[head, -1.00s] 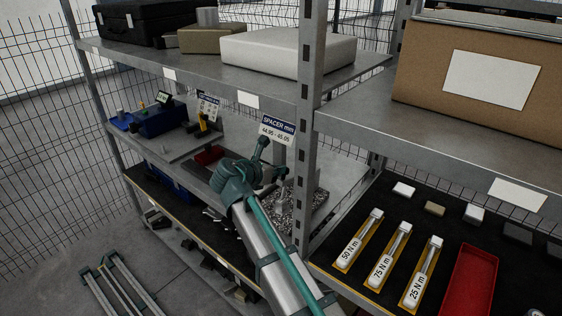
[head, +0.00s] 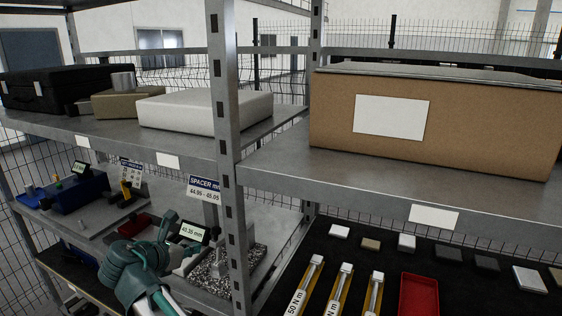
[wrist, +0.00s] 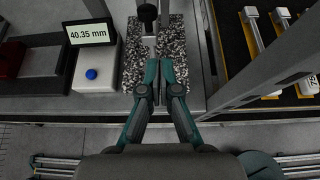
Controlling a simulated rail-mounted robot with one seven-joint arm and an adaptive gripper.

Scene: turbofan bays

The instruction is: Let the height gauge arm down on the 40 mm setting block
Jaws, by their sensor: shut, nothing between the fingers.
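The height gauge display (wrist: 87,34) reads 40.35 mm in the wrist view, on a white unit with a blue button (wrist: 91,74). The display (head: 190,232) also shows in the head view, beside my gripper. A speckled granite plate (wrist: 183,42) lies to its right. Above the plate is a dark round gauge part (wrist: 147,13), with a small pale piece (wrist: 150,43) below it; I cannot tell for sure whether this is the setting block or whether they touch. My gripper (wrist: 161,66) is shut and empty, over the plate just in front of these parts.
A shelf post (head: 229,170) stands right of the gauge in the head view. The shelf above holds a white box (head: 205,112) and a brown carton (head: 435,120). A red tray (head: 418,296) lies on the right bay's dark mat. Blue equipment (head: 80,192) stands to the left.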

